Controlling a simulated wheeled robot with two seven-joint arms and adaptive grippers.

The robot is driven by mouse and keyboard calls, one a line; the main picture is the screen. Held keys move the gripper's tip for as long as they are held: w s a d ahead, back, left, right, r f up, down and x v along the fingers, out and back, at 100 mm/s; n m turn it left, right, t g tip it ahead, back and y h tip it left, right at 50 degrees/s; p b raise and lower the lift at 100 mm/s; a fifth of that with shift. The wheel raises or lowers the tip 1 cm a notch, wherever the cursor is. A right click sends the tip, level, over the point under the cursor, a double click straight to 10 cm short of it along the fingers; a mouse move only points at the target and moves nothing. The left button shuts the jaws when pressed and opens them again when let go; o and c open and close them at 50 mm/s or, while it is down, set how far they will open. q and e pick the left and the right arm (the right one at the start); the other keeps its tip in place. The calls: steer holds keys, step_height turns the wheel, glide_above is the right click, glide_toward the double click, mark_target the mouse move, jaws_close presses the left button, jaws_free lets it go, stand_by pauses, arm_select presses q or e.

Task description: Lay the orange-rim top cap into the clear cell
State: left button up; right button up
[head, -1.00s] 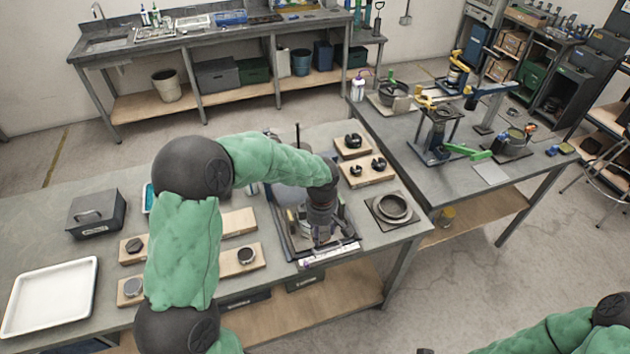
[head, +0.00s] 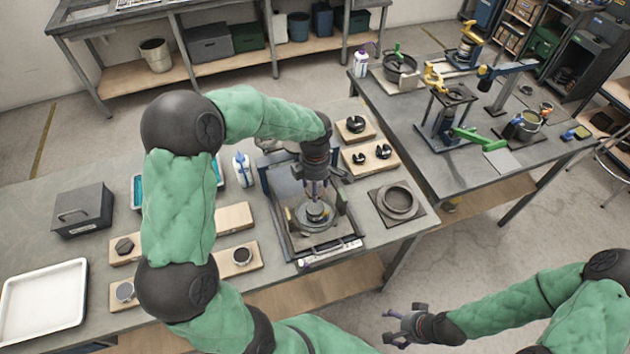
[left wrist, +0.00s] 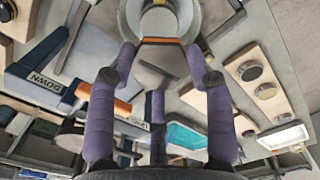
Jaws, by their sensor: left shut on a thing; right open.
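My left gripper (head: 316,194) points down over the round grey assembly (head: 315,214) in the lever frame (head: 276,226). In the left wrist view its purple fingers (left wrist: 160,62) are closed in, with a thin orange edge (left wrist: 158,41) between the fingertips. My right gripper (head: 393,326) is open and empty, over the floor by the table's front.
A blue bar marked DOWN (left wrist: 46,82) stands beside the fingers. A grey ring (head: 398,199) on a dark plate is right of the frame. Wooden blocks with small parts (head: 240,257) lie left; a white tray (head: 45,300) and dark box (head: 83,210) are farther left.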

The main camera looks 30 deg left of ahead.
mark_target(315, 207)
arm_select(q)
steer(key=shift+f, duration=0.2)
steer(key=shift+w+a+f+b, duration=0.1)
steer(key=shift+f+b, duration=0.25)
steer(key=shift+f, duration=0.25)
steer(key=shift+f+b, duration=0.75)
steer(key=shift+f, duration=0.75)
steer(key=shift+f+b, duration=1.85)
steer(key=shift+f+b, duration=0.15)
steer(key=shift+b, duration=0.35)
steer(key=o, duration=1.5)
